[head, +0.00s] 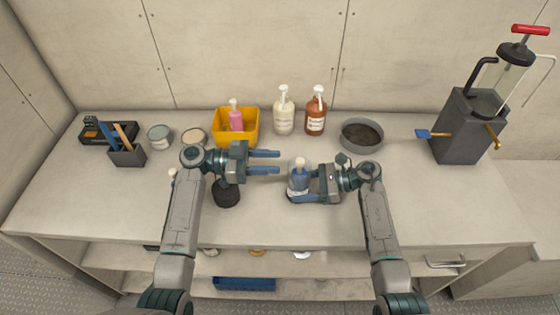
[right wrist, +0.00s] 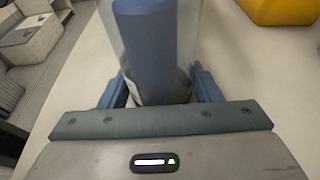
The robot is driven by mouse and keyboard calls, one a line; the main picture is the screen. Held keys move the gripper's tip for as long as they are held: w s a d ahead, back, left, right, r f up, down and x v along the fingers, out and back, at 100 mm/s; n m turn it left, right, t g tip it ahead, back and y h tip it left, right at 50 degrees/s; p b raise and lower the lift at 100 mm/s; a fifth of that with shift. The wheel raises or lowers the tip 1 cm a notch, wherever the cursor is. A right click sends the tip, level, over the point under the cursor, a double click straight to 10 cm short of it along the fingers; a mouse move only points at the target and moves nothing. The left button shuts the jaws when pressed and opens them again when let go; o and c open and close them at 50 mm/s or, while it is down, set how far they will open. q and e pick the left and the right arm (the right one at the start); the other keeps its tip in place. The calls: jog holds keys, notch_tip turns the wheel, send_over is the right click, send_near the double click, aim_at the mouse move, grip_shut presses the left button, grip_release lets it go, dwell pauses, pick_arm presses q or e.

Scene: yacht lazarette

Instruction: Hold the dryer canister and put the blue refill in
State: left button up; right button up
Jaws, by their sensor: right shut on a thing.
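A clear canister (head: 299,182) stands upright on the bench at the middle. A blue cylinder, which looks like the blue refill (right wrist: 145,45), is inside its clear wall in the right wrist view; its lower end is hard to make out. A pale knob or cap shows at the top in the head view. My right gripper (head: 297,194) is shut on the canister from the right, one finger on each side of it in the right wrist view. My left gripper (head: 279,162) is open and empty, its fingers pointing right, above the bench and left of the canister.
A dark rounded object (head: 227,194) sits below my left gripper. Behind stand a yellow bin (head: 251,138) with a pink bottle, a white pump bottle (head: 284,115), a brown pump bottle (head: 316,115) and a grey bowl (head: 362,148). A grey device (head: 458,130) stands far right. The front-right bench is clear.

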pick_arm(q)
jog(key=shift+a+f, duration=0.1)
jog(key=shift+f, duration=0.2)
pick_arm(e)
jog(key=o, duration=1)
jog(key=shift+c, duration=0.2)
jog(key=shift+d, duration=0.1)
jog(key=v, duration=0.7)
jog(key=shift+s+d+r, duration=0.1)
jog(key=shift+d+r, duration=0.15)
jog(key=shift+d, duration=0.1)
pick_arm(q)
jog(key=shift+r, duration=0.15)
